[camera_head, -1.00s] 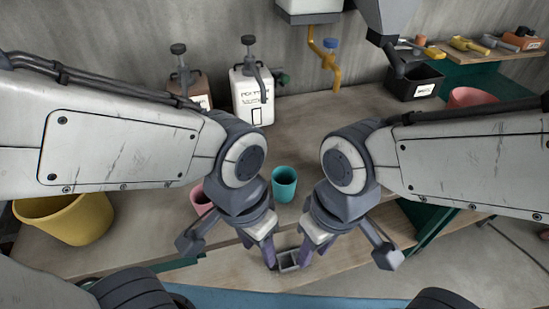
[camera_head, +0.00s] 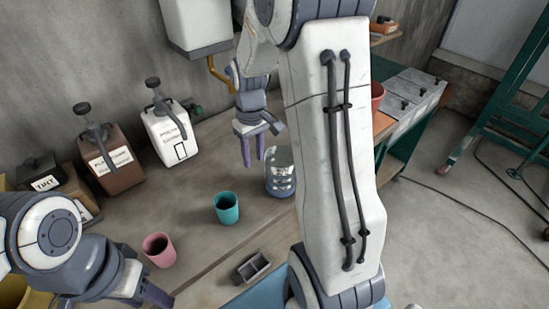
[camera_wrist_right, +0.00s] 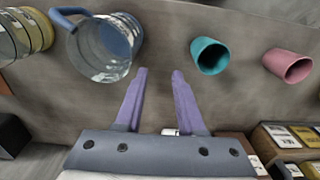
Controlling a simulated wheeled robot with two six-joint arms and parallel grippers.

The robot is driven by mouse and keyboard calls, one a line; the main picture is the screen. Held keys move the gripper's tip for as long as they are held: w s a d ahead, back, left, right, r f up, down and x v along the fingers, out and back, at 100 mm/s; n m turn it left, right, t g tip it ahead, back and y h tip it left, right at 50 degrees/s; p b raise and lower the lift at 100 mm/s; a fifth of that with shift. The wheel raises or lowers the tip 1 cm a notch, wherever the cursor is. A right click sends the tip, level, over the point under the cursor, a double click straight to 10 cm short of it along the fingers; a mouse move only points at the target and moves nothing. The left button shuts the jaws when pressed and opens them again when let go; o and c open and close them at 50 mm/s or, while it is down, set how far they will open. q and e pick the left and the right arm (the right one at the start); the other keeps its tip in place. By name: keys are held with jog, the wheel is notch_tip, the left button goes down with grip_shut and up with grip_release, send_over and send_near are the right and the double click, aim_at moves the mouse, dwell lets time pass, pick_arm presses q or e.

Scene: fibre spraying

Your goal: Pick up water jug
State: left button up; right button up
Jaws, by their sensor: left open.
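The water jug is a clear jug (camera_head: 280,177) standing on the workbench, partly behind my right arm in the head view. In the right wrist view the jug (camera_wrist_right: 106,48) shows its blue handle and lies left of my fingers. My right gripper (camera_head: 252,164) points down just left of the jug in the head view. Its purple fingers (camera_wrist_right: 159,72) are apart with nothing between them, and they do not touch the jug. My left gripper (camera_head: 152,300) is open low at the left, near the bench's front edge, partly cut off by the frame.
A teal cup (camera_head: 227,208) and a pink cup (camera_head: 159,250) stand left of the jug. A grey open box (camera_head: 251,267) is near the front edge. Two pump containers, white (camera_head: 172,138) and brown (camera_head: 117,165), stand behind. Another clear vessel (camera_wrist_right: 24,35) is beside the jug.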

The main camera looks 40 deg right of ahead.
jog(key=d, duration=0.4)
jog(key=d+f+m+p, duration=0.1)
jog(key=d, duration=0.3)
jog(key=d+f+m, duration=0.1)
jog(key=d, duration=0.3)
jog(key=shift+s+d+p, duration=0.3)
jog(key=shift+s+d, duration=0.05)
jog(key=f+p, duration=0.1)
jog(key=f, duration=0.4)
jog(key=f+p, duration=0.2)
jog(key=f, duration=0.3)
jog(key=shift+s, duration=0.2)
jog(key=shift+f, duration=0.3)
grip_shut()
